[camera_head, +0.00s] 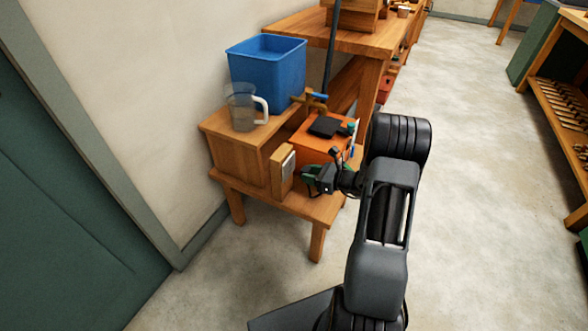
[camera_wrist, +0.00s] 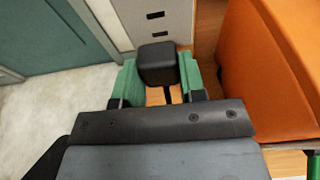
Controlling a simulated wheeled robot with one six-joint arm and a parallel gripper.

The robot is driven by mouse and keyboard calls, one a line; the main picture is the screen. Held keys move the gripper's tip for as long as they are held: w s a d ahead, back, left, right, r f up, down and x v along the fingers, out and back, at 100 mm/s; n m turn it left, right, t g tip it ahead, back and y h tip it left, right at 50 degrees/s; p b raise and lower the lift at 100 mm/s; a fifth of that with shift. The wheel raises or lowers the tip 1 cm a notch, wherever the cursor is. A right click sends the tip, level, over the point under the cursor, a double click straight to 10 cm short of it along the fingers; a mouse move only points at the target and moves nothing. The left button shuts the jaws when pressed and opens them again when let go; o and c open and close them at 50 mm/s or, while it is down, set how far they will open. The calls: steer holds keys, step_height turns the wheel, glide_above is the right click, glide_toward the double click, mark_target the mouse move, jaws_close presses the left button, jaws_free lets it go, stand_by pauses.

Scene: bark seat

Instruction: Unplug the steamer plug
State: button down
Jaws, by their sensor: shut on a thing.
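The steamer plug (camera_wrist: 158,62) is a black block between the green fingers of my gripper (camera_wrist: 158,78) in the wrist view. The gripper is shut on it. A dark cord hangs from the plug's near side. Beyond it is a grey socket plate (camera_wrist: 160,18) with slots visible above the plug. The plug hides the lower part of the plate, so I cannot tell whether its prongs are in the socket. In the head view my gripper (camera_head: 312,180) is just right of the socket plate (camera_head: 288,164), which is on a small wooden block. The plug is not clear there.
An orange box (camera_head: 310,152) with a black item on top stands close behind my gripper. A clear jug (camera_head: 240,108) and a blue bin (camera_head: 268,65) are at the back left. The wooden stand (camera_head: 318,210) has open floor in front and to the right.

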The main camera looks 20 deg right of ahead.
steer(key=shift+f+v, duration=0.1)
steer(key=shift+v, duration=0.55)
steer(key=shift+f+v, duration=0.15)
steer(key=shift+v, duration=0.5)
